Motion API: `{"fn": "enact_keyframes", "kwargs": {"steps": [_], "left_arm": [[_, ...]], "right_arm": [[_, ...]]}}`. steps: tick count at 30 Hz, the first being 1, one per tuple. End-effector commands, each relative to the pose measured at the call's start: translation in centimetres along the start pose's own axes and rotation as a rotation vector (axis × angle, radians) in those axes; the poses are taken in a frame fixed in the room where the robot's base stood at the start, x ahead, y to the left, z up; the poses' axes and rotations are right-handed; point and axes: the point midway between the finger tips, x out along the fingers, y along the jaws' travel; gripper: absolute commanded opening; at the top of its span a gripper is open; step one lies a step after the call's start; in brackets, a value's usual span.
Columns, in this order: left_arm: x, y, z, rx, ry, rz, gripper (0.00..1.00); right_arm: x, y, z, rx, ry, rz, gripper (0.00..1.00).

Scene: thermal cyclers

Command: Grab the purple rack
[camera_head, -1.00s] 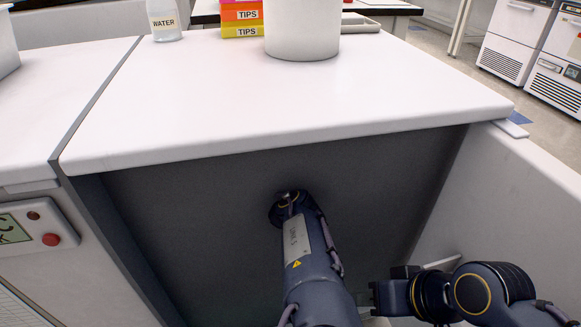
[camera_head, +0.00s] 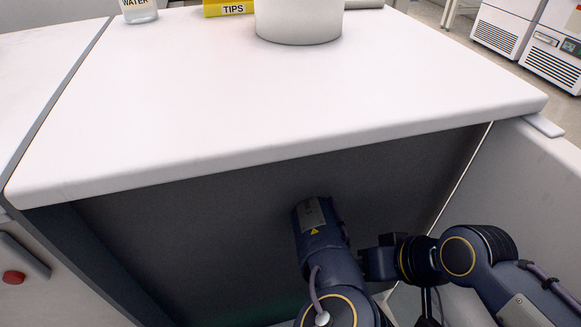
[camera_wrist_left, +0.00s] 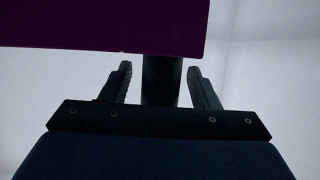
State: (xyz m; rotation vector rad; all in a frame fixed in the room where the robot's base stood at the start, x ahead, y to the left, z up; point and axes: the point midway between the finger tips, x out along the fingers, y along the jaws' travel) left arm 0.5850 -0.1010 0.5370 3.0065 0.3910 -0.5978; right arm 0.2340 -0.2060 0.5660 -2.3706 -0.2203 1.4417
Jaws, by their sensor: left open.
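The purple rack (camera_wrist_left: 110,25) fills the upper left of the left wrist view as a broad dark purple block, cut off by the frame's top edge. My left gripper (camera_wrist_left: 160,70) is open below it, with a finger on each side. A dark upright post shows between the fingers under the purple block; I cannot tell what it belongs to or whether the fingers touch anything. In the head view my left arm reaches under the white bench, and its gripper and the rack are hidden. My right arm is folded at the lower right, its fingers not distinguishable.
The white bench top (camera_head: 270,100) hangs over my left arm, with a dark recess (camera_head: 230,215) below. A white container (camera_head: 298,22), a water bottle (camera_head: 138,10) and a yellow tips box (camera_head: 228,8) stand at its back. A pale side wall (camera_head: 535,190) lies right.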

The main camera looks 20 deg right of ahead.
Motion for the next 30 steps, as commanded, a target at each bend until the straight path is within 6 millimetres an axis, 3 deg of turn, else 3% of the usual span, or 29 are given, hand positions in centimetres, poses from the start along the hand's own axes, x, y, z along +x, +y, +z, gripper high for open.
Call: {"fn": "enact_keyframes", "kwargs": {"steps": [8,20,26,30], "left_arm": [[0.4,0.0,0.0,0.001,0.000,0.001,0.55],[0.4,0.0,0.0,0.001,0.000,0.000,0.03],[0.3,0.0,-0.1,0.000,0.001,0.001,0.03],[-0.1,0.0,-1.2,-0.001,0.001,0.001,0.03]], "right_arm": [[0.0,0.0,0.0,0.000,0.000,0.000,0.41],[0.0,0.0,0.0,0.000,0.000,0.000,0.41],[0.0,0.0,0.0,0.000,0.000,0.000,0.41],[-0.6,-0.3,-0.3,0.000,0.000,0.000,0.41]]}}
